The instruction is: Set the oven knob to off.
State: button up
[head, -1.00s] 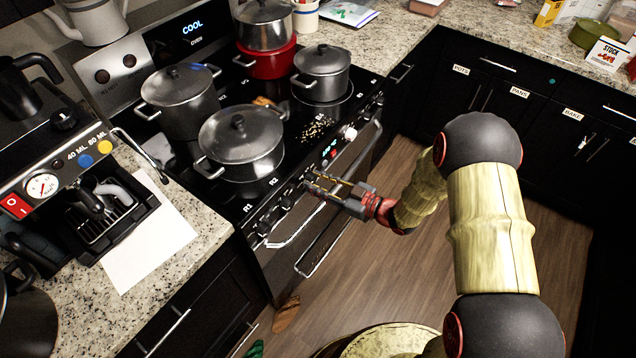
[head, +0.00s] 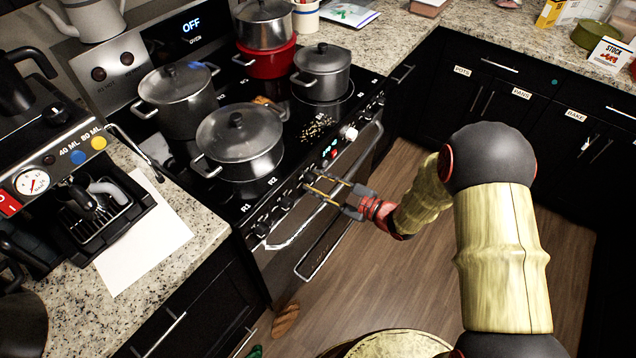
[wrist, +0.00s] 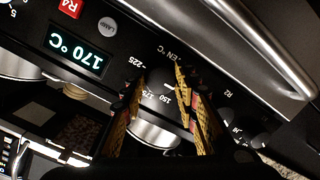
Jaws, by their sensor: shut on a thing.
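The oven knob (wrist: 154,132) is a silvery cylinder in the wrist view, with a dark scale of upside-down numbers beside it. My gripper (wrist: 160,78) has one yellow-and-black finger on each side of the knob and is shut on it. In the head view my gripper (head: 315,183) reaches the stove's front control panel from the right, and its fingers largely hide the knob there. The oven display (head: 191,26) on the back panel reads OFF. A small panel display (wrist: 77,47) in the wrist view reads 170 °C.
Several pots stand on the cooktop, including a lidded one (head: 240,150) near the front. Another bright knob (head: 349,132) is farther along the panel. The oven door handle (head: 325,245) runs below my gripper. A coffee machine (head: 75,185) stands at left. Floor at right is clear.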

jog(key=shift+f, duration=0.1)
jog(key=o, duration=1.1)
jog(key=v, duration=1.2)
jog(key=shift+s, duration=0.1)
